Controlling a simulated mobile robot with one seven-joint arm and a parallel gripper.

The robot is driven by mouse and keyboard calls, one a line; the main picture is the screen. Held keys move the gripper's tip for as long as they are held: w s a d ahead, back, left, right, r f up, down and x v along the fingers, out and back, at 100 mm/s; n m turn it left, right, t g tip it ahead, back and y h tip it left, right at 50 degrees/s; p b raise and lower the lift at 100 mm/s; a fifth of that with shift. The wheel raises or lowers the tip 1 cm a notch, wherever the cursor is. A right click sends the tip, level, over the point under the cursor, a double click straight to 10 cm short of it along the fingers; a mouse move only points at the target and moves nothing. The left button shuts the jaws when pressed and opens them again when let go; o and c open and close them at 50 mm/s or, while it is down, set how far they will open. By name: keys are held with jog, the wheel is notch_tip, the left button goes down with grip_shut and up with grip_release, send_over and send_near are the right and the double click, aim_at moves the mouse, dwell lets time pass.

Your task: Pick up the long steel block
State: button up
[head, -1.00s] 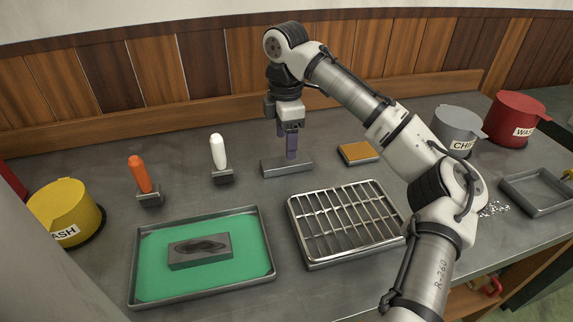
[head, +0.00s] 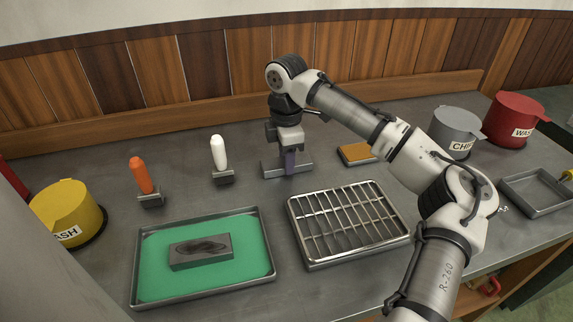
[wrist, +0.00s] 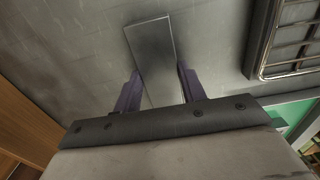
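The long steel block (head: 271,172) is a flat grey bar lying on the counter behind the wire rack. My gripper (head: 289,166) is down at its middle, pointing downward. In the wrist view the block (wrist: 151,45) runs away between the two purple fingers (wrist: 158,74), one on each long side. The fingers are apart and look very close to the block's sides; whether they touch it I cannot tell. The near end of the block is hidden by the gripper's body.
A wire rack on a tray (head: 350,222) stands in front, with a green-lined tray (head: 205,286) to its left. A white-handled tool (head: 219,155) and an orange-handled tool (head: 143,178) stand left. An orange-brown pad (head: 356,153) lies right of the block.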

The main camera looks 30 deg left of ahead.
grip_shut()
jog(key=shift+r, duration=0.1)
jog(key=shift+r, duration=0.1)
